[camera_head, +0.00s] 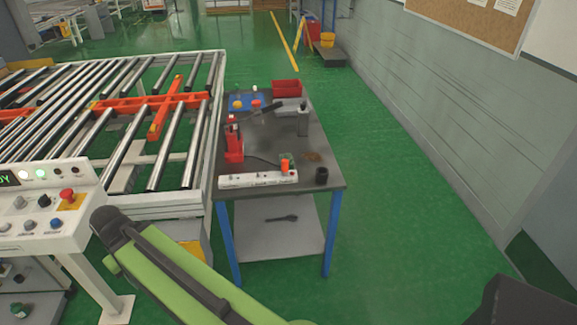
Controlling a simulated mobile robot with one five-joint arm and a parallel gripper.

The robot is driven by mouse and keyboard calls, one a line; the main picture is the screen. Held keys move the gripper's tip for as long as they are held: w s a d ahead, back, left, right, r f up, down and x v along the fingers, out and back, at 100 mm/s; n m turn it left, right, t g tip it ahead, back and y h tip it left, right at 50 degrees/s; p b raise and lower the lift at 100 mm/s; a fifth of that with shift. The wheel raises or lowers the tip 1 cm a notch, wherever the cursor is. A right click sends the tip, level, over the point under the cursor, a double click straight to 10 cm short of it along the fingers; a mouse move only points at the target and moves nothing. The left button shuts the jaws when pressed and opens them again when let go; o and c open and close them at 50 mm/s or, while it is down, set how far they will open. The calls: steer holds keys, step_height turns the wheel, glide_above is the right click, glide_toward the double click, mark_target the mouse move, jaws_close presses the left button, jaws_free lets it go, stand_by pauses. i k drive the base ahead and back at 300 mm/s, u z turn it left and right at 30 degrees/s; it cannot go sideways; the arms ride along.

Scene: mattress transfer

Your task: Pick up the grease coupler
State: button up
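No part can be surely told as the grease coupler at this size. Small items stand on the dark-topped workbench (265,155): a red tool (234,143) at its left edge, a grey upright piece (303,120) at the right, and a short black cylinder (322,176) near the front right corner. A small orange and green item (286,165) sits by the power strip. A dark tool (281,218) lies on the lower shelf. My green and dark arm crosses the bottom of the picture; no fingertips of my gripper can be made out.
A white power strip (250,180) lies along the bench front. A red bin (286,88) and blue tray (244,102) stand at the back. A roller conveyor (172,135) and control panel (40,213) are at left. Green floor is clear on the right, up to the wall (470,110).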

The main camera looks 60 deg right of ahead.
mark_target(284, 166)
steer(key=z, duration=0.25)
steer(key=i, duration=0.9)
steer(key=u, duration=0.3)
